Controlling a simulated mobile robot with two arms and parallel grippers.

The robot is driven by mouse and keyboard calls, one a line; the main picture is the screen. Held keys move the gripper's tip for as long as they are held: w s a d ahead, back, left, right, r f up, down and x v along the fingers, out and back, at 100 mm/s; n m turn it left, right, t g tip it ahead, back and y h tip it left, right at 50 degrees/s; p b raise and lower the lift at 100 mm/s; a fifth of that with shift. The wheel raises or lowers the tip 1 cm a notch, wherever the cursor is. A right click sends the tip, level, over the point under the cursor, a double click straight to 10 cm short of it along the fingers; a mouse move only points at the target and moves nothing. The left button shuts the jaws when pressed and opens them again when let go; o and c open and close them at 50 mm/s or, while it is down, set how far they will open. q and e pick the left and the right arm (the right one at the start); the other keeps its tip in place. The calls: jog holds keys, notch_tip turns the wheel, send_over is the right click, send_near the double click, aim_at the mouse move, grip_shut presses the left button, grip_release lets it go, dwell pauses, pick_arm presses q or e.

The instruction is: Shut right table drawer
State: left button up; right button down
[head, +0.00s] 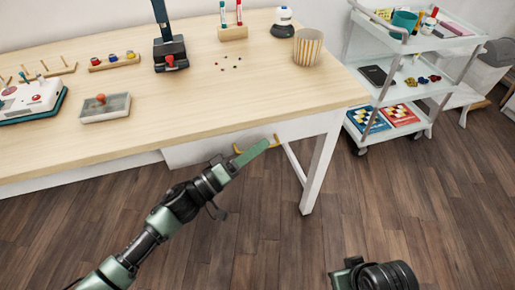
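The right table drawer shows as a white front (200,151) under the right part of the wooden table (230,105). A yellow handle (276,139) is on it, partly covered by my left gripper. How far the drawer stands out is hard to tell, as the tabletop hides its upper part. My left gripper (252,152) reaches in from the lower left, its green fingers at the handle. They overlap in the picture, so I cannot tell whether it is open, or whether it touches the handle. My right wrist shows at the bottom right edge, its fingers not clearly visible.
A white table leg (320,165) stands right of the drawer. A white cart (432,45) with several items is at the back right. The floor in front is clear.

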pick_arm(q)
grip_shut()
dwell(1.4)
